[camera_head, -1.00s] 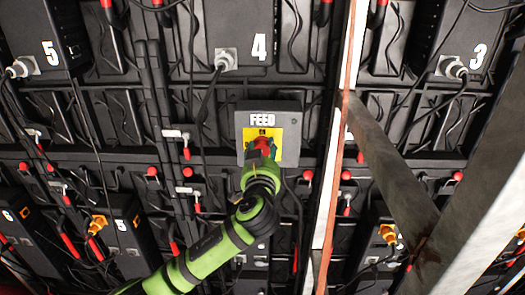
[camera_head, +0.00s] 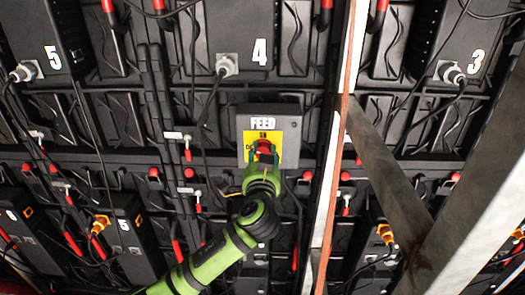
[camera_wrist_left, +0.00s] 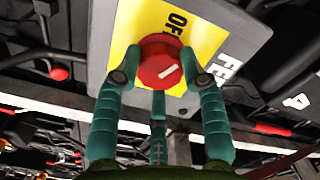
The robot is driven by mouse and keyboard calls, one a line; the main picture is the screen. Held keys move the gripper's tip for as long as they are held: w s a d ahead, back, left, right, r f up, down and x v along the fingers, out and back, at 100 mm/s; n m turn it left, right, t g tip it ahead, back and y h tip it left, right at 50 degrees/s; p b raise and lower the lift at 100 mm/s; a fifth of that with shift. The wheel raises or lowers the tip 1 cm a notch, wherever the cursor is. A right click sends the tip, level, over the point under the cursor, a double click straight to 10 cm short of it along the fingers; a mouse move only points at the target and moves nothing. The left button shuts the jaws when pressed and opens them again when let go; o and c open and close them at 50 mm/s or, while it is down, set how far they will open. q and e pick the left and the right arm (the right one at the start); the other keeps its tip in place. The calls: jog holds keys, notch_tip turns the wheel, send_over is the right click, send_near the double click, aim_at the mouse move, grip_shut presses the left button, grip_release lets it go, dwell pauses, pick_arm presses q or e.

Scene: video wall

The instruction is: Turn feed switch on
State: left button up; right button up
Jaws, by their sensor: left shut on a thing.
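The grey feed switch box (camera_head: 291,117) is on the video wall near the middle of the head view, lettered FEED above a yellow plate (camera_head: 290,135). Its round red knob (camera_head: 265,146) sits on the plate. In the left wrist view the knob (camera_wrist_left: 160,58) carries a white mark, slanting and pointing away from the OFF lettering on the yellow plate (camera_wrist_left: 195,28). My left gripper (camera_head: 263,155) is shut on the knob, with teal fingers on either side of it in the left wrist view (camera_wrist_left: 162,72). My right gripper is out of view.
Black panel modules numbered 4 (camera_head: 240,35), 5 (camera_head: 50,45) and 3 (camera_head: 450,40) surround the box, with hanging cables. A metal upright (camera_head: 334,180) and a diagonal brace (camera_head: 390,165) stand to the right of my left arm.

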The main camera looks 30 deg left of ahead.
pick_arm(q)
jog(key=m+p, duration=0.1)
jog(key=m, duration=0.1)
jog(key=r+m+p, duration=0.1)
jog(key=m, duration=0.1)
jog(key=shift+m+p, duration=0.3)
jog(key=m+p, duration=0.2)
jog(key=m, duration=0.1)
jog(key=shift+m, duration=0.3)
jog(key=m+p, duration=0.2)
jog(key=m, duration=0.2)
jog(key=shift+d+f+p, duration=0.1)
jog(key=shift+f+p, duration=0.05)
jog(key=shift+p, duration=0.2)
jog(key=shift+f+m, duration=0.1)
jog(key=shift+m, duration=0.2)
jog(key=shift+f, duration=0.1)
jog(key=o, duration=1.1)
jog(key=shift+w+f, duration=0.1)
jog(key=shift+d+f, duration=0.1)
jog(key=shift+d, duration=0.05)
